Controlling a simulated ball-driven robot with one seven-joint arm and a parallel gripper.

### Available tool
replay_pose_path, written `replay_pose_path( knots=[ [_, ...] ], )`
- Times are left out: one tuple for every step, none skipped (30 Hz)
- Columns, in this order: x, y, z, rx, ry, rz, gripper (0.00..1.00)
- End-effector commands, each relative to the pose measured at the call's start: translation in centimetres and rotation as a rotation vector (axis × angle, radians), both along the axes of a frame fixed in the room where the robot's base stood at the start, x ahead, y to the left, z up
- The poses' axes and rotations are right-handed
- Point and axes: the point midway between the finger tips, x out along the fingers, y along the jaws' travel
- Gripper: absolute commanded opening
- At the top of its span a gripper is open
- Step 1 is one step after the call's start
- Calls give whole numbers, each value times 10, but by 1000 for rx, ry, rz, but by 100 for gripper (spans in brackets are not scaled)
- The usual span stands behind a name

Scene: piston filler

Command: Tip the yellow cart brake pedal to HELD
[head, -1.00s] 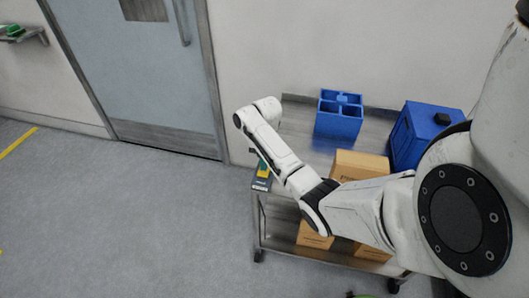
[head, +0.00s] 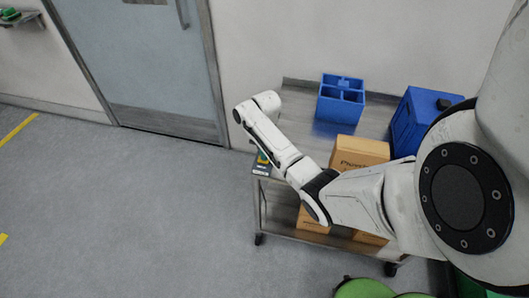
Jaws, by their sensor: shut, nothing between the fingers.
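A steel cart (head: 300,146) stands against the wall. At its left end a small dark block with a pale label (head: 260,171) sits by the top shelf. A small yellow part, possibly the brake pedal (head: 263,159), shows on that block, mostly covered by my arm. Its position, tipped or not, cannot be read. My arm reaches left over the cart, with its wrist end above the cart's left end. My gripper's fingers are not visible; the arm hides them or they are out of sight.
On the cart stand a blue divided caddy (head: 341,98), a cardboard box (head: 358,152) and a blue container (head: 415,122). More boxes (head: 312,219) lie on the lower shelf. A closed door (head: 150,60) is behind left. Floor (head: 130,210) left of the cart is clear. Green round objects (head: 362,288) show at the bottom.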

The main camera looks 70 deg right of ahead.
Motion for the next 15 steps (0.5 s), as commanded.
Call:
replay_pose_path(
  knots=[
    [0, 0, 1, 0, 0, -1, 0],
    [0, 0, 2, 0, 0, -1, 0],
    [0, 0, 4, 0, 0, -1, 0],
    [0, 0, 5, 0, 0, -1, 0],
    [0, 0, 7, 0, 0, -1, 0],
    [0, 0, 9, 0, 0, -1, 0],
    [0, 0, 10, 0, 0, -1, 0],
    [0, 0, 11, 0, 0, 0, 0],
    [0, 0, 13, 0, 0, 0, 0],
    [0, 0, 14, 0, 0, 0, 0],
    [0, 0, 15, 0, 0, 0, 0],
    [0, 0, 16, 0, 0, 0, 0],
    [0, 0, 16, 0, 0, 0, 0],
    [0, 0, 17, 0, 0, 0, 0],
    [0, 0, 16, 0, 0, 0, 0]
  ],
)
